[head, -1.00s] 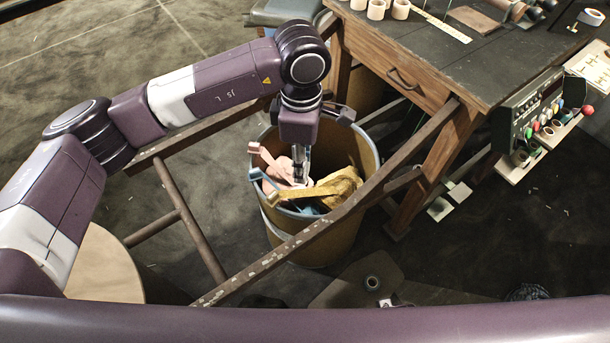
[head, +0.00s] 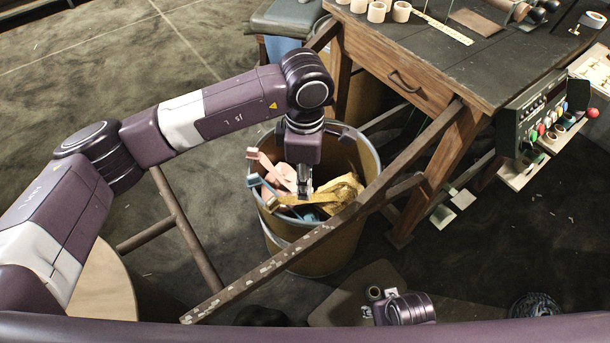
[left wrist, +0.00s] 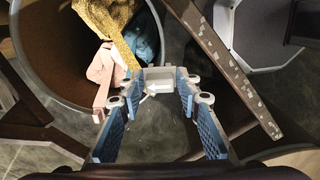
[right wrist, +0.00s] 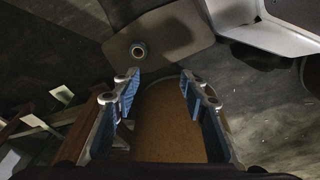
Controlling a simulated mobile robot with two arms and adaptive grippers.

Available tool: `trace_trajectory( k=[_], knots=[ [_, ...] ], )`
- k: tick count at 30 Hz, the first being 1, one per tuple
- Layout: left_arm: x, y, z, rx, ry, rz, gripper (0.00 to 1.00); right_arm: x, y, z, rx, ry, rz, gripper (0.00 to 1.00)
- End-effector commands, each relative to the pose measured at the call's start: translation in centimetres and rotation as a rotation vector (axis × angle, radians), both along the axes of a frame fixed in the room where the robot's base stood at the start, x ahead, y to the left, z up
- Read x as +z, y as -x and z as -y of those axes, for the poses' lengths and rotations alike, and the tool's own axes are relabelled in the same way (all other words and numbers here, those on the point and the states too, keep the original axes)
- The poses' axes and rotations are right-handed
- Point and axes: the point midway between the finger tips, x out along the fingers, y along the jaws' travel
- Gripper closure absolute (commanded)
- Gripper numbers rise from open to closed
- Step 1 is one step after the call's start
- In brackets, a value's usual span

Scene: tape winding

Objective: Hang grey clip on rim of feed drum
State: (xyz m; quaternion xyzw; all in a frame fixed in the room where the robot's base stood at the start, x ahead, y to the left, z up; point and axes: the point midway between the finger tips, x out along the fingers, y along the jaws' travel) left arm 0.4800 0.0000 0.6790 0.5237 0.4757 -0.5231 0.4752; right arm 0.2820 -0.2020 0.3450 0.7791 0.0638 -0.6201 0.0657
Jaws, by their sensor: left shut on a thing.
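The feed drum (head: 345,245) is a brown, open-topped bin with pink, yellow and blue strips in it. My left gripper (head: 304,190) points down over the drum mouth in the head view. It is shut on the pale grey clip (left wrist: 161,80), which spans its fingertips in the left wrist view. The drum's rim (left wrist: 28,62) curves close to the clip there; I cannot tell whether they touch. My right gripper (right wrist: 158,80) is open and empty in the right wrist view.
A worn wooden rail (head: 275,262) crosses in front of the drum. A workbench (head: 440,50) with tape rolls and a control box (head: 530,110) stand to the right. A tape roll (right wrist: 138,50) lies on a grey plate near the floor. Open floor lies at the left.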

Motion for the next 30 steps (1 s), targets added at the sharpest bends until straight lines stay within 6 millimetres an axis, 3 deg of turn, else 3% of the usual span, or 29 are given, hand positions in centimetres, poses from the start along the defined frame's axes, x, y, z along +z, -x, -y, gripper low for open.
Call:
trace_trajectory(
  k=[30],
  knots=[
    [-5.6, 0.0, 0.0, -0.001, 0.001, 0.000, 0.85, 9.9, -1.3, 0.0, -0.009, -0.003, 0.056, 0.60]
  ],
)
